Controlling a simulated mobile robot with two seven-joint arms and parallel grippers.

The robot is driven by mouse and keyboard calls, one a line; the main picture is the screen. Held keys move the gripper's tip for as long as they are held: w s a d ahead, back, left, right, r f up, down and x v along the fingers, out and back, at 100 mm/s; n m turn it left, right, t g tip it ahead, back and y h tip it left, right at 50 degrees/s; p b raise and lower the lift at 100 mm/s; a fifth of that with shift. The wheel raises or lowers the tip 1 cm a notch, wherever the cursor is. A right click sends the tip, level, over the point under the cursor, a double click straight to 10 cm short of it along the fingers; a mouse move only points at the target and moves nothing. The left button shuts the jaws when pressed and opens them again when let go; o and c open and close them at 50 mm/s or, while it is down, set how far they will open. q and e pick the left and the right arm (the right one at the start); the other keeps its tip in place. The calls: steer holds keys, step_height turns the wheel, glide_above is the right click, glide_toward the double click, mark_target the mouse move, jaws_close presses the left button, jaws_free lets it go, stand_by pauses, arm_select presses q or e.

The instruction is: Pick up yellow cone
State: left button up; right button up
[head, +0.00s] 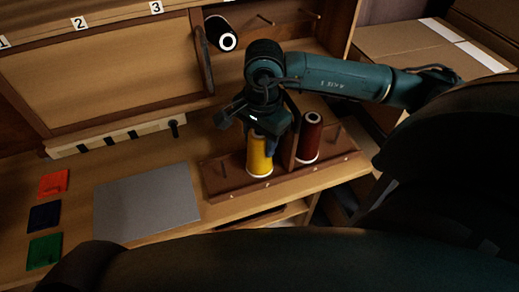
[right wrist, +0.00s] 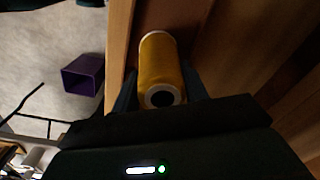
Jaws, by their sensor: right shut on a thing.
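The yellow cone (head: 259,155) is a yellow thread spool with a pale base rim, standing upright on the dark wooden rack on the table. My right gripper (head: 262,140) comes down over it from above and is shut on its upper part. In the right wrist view the yellow cone (right wrist: 161,70) sits between the two fingers (right wrist: 160,90), with its pale end ring and dark hole facing the camera. The gripper hides the cone's top in the head view. My left gripper is not in view.
A dark red cone (head: 310,137) stands close on the right, past a wooden divider. A black cone (head: 221,34) is on the wall above. A grey mat (head: 146,200) and red, blue and green squares (head: 45,216) lie left. A purple bin (right wrist: 83,75) is on the floor.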

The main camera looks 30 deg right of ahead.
step_height(320, 180, up, 10)
steer(key=shift+r, duration=0.1)
steer(key=shift+c, duration=0.5)
stand_by(0.6)
